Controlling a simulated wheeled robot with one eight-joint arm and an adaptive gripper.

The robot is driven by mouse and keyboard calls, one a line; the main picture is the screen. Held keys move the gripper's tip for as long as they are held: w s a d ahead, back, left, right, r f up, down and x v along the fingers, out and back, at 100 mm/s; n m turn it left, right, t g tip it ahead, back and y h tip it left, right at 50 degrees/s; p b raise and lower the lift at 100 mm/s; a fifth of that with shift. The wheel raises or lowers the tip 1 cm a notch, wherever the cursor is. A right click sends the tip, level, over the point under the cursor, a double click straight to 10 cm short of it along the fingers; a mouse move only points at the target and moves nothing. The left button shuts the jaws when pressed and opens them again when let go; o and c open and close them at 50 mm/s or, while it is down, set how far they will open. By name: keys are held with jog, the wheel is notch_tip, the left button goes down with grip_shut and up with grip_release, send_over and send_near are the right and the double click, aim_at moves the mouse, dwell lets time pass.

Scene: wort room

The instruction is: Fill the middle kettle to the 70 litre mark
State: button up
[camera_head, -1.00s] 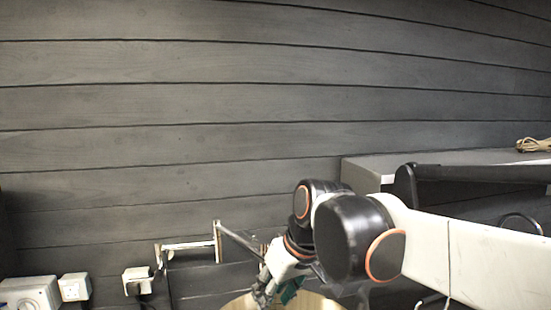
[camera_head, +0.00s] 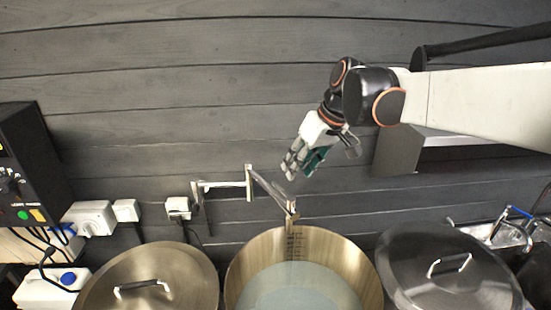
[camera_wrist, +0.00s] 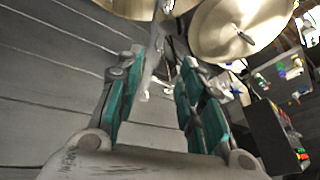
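The middle kettle (camera_head: 245,262) is an open steel pot with pale liquid (camera_head: 300,290) inside. A graduated scale (camera_head: 293,246) runs down its inner back wall, its numbers too small to read. A jointed metal filler arm (camera_head: 249,182) comes from the wall, and its spout end (camera_head: 291,210) hangs over the kettle's back rim. I cannot tell whether water is running. My gripper (camera_head: 303,172) is above and slightly right of the spout, apart from it. In the wrist view my gripper (camera_wrist: 163,60) has its teal-padded fingers apart, with nothing held between them.
A lidded kettle (camera_head: 185,270) stands left of the middle one, and another lidded kettle (camera_head: 420,265) stands right. A black control box (camera_head: 30,150) and sockets (camera_head: 90,217) are on the left wall. A grey shelf unit (camera_head: 398,150) sits behind my arm.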

aim_at(283, 190)
jog(key=p+x, duration=0.1)
jog(key=x, duration=0.9)
grip_shut()
